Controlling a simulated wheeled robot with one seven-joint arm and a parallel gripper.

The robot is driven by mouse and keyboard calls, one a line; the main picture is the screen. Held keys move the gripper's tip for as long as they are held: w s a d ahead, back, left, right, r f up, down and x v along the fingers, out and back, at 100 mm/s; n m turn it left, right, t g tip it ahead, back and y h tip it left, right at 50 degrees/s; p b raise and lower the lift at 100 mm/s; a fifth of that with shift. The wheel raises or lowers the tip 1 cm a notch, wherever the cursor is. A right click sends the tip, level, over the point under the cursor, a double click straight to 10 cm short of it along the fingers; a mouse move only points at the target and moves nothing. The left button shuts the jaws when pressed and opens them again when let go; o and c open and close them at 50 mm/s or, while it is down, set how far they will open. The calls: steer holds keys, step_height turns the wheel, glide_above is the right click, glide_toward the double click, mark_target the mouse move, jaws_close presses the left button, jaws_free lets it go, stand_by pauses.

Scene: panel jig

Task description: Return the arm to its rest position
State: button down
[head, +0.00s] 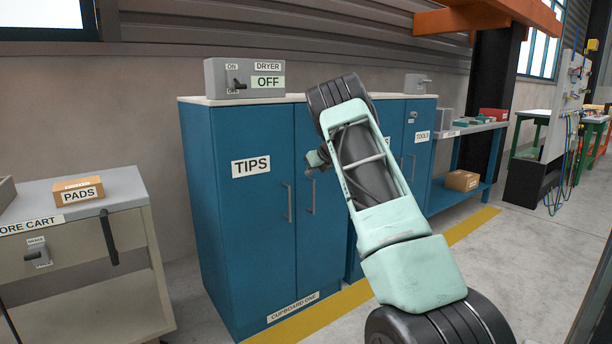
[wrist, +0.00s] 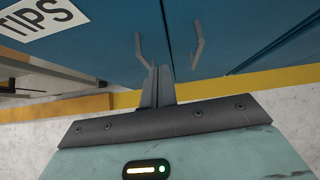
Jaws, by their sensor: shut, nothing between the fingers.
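My arm (head: 388,210) rises from the bottom right of the head view, bends at the top, and hangs in front of the blue cupboards. My gripper (wrist: 158,72) is shut and empty in the wrist view. In the head view, only a small dark part of the gripper (head: 316,159) shows beside the forearm, in front of the cupboard. The blue cupboard labelled TIPS (head: 240,220) has its doors closed. Its handles (wrist: 198,45) appear just beyond my fingertips in the wrist view; I cannot tell whether the fingers touch one.
A grey cart (head: 105,255) with a PADS box (head: 84,192) stands at the left. A dryer switch box (head: 245,78) reading OFF sits on the cupboard. A workbench (head: 470,129) stands at the right, with a cardboard box (head: 462,181) on its lower shelf.

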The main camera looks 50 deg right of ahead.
steer(key=v, duration=0.2)
steer(key=shift+s+a+r, duration=0.1)
steer(key=shift+s+r, duration=0.1)
